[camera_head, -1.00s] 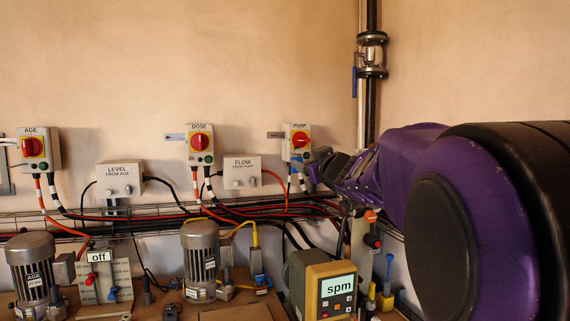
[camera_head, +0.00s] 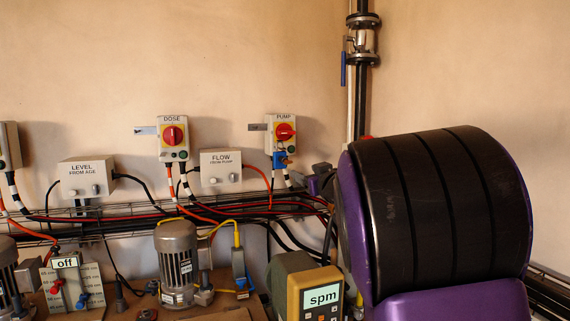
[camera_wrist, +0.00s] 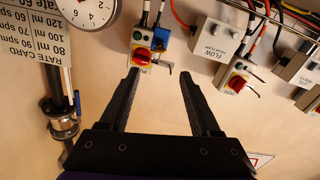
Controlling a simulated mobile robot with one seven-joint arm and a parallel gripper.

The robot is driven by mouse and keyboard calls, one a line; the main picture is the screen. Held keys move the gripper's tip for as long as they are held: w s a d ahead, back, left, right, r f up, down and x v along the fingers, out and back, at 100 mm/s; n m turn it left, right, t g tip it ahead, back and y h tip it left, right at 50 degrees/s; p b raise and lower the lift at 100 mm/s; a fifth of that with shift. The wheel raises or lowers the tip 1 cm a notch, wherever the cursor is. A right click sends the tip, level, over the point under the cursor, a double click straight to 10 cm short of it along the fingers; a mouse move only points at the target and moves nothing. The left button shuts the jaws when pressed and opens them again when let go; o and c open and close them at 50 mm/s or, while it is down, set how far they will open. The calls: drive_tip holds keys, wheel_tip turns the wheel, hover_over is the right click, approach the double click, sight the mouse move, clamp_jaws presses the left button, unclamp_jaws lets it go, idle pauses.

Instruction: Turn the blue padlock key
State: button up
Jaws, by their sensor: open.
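A blue padlock (camera_head: 281,160) hangs at the lower edge of the PUMP switch box (camera_head: 273,121), which has a red knob on yellow. A small brownish part shows at the padlock; I cannot tell if it is the key. In the wrist view the padlock (camera_wrist: 163,39) shows as a blue patch beside the inverted switch box (camera_wrist: 146,41), beyond my fingertips. My gripper (camera_wrist: 160,74) is open and empty, its two black fingers pointing towards the wall. It does not show clearly in the head view, where my arm covers the right side.
Beside the PUMP box are the FLOW box (camera_head: 221,170) and the DOSE switch (camera_head: 174,138). Cables run along a wire tray below. A vertical pipe with a valve (camera_head: 361,42) stands to the right. A yellow spm unit (camera_head: 315,297) stands below. A round gauge (camera_wrist: 88,12) shows in the wrist view.

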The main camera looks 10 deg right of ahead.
sight(289, 163)
drive_tip(key=w, duration=0.4)
drive_tip(key=w+a+p, duration=0.1)
drive_tip(key=w, duration=0.3)
drive_tip(key=w+a+p, duration=0.1)
drive_tip(key=w, duration=0.3)
drive_tip(key=shift+w+a, duration=0.15)
drive_tip(key=shift+a, duration=0.1)
clamp_jaws()
